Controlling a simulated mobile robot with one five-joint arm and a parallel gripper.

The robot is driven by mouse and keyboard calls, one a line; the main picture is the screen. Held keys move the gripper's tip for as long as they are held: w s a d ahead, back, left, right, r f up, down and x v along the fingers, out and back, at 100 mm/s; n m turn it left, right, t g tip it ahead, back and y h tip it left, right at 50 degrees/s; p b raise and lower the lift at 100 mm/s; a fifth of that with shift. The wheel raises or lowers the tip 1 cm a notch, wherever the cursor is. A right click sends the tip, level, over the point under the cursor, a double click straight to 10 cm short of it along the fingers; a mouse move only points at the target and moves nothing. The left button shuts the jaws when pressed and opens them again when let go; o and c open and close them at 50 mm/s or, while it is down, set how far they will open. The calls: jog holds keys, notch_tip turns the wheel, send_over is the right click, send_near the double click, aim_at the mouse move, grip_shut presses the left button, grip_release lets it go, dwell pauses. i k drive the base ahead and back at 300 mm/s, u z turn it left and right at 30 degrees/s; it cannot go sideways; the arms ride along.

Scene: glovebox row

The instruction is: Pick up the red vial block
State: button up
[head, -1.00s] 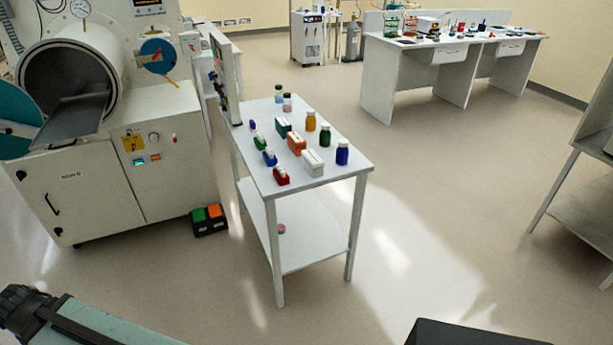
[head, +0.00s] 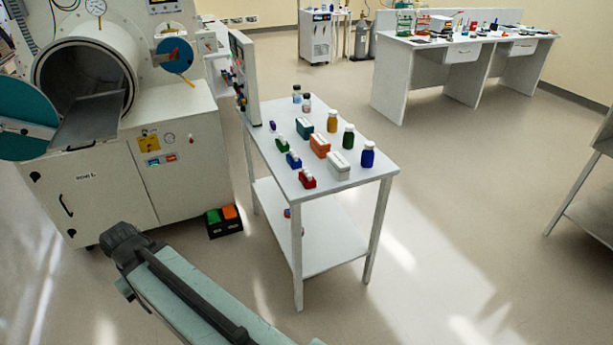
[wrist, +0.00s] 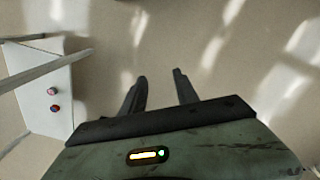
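The red vial block (head: 307,179) sits at the near end of the white table's top in the head view, at the front of a row of small coloured blocks, with a pale top. A blue block (head: 293,160) is just behind it and a white box (head: 339,166) is to its right. My gripper (wrist: 160,76) shows in the wrist view with its two dark fingers apart and nothing between them. It is over bare floor, away from the red vial block, which I cannot make out in the wrist view.
The white table (head: 367,178) also holds a green block (head: 282,144), an orange box (head: 320,145), a teal box (head: 304,128) and several bottles. Its lower shelf (wrist: 40,80) carries small round items. A glovebox (head: 180,140) stands left. A black foot-pedal box (head: 223,221) sits on the floor between them.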

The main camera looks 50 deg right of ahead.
aim_at(308, 181)
jog(key=i, duration=0.85)
jog(key=u, duration=0.05)
